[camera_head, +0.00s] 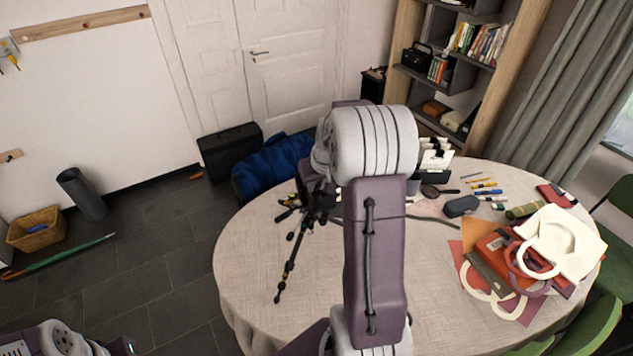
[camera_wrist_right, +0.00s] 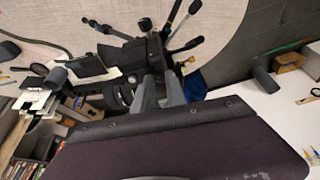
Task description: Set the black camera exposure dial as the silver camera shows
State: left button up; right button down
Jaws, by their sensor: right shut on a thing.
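The black camera (camera_wrist_right: 122,60) sits on a tripod at the table's left side; its tripod (camera_head: 290,250) shows in the head view. My right gripper (camera_wrist_right: 160,92) is at the black camera, with its fingers close together beside the lens (camera_wrist_right: 114,96), shut on a small part of it. The fingers hide the exposure dial, so I cannot tell its setting. In the head view my right arm covers most of the camera and the gripper. I cannot make out the silver camera in either view. Only a link of my left arm shows at the lower left of the head view.
The round table (camera_head: 260,320) has free cloth at its front left. Bags (camera_head: 560,240), books and a grey case (camera_head: 461,206) lie on its right. A green chair (camera_head: 580,325) stands at the lower right. A blue bag (camera_head: 270,165) is behind the table.

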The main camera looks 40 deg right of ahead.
jog(key=shift+a+r+m+h+p, duration=0.15)
jog(key=shift+m+h+p, duration=0.2)
jog(key=shift+m, duration=0.45)
jog(key=shift+w+m+h, duration=0.1)
jog(key=shift+m+h, duration=0.15)
jog(key=shift+m, duration=0.65)
jog(key=m+b, duration=0.1)
jog(key=m+g+b, duration=0.1)
jog(key=m, duration=0.1)
jog(key=m+h+b, duration=0.1)
jog(key=b, duration=0.1)
jog(key=shift+w+a+f+m+g, duration=0.15)
jog(key=shift+w+f+m+g, duration=0.05)
jog(key=shift+f+m+g, duration=0.15)
jog(key=shift+r+m+g+h+b, duration=0.15)
jog(key=shift+m+g+h+b, duration=0.3)
jog(key=shift+m, duration=0.8)
jog(key=shift+w+a+m, duration=0.1)
jog(key=shift+w+m, duration=0.05)
jog(key=shift+m, duration=0.65)
jog(key=shift+r+m+g, duration=0.1)
jog(key=shift+m+g, duration=0.7)
jog(key=shift+m, duration=0.5)
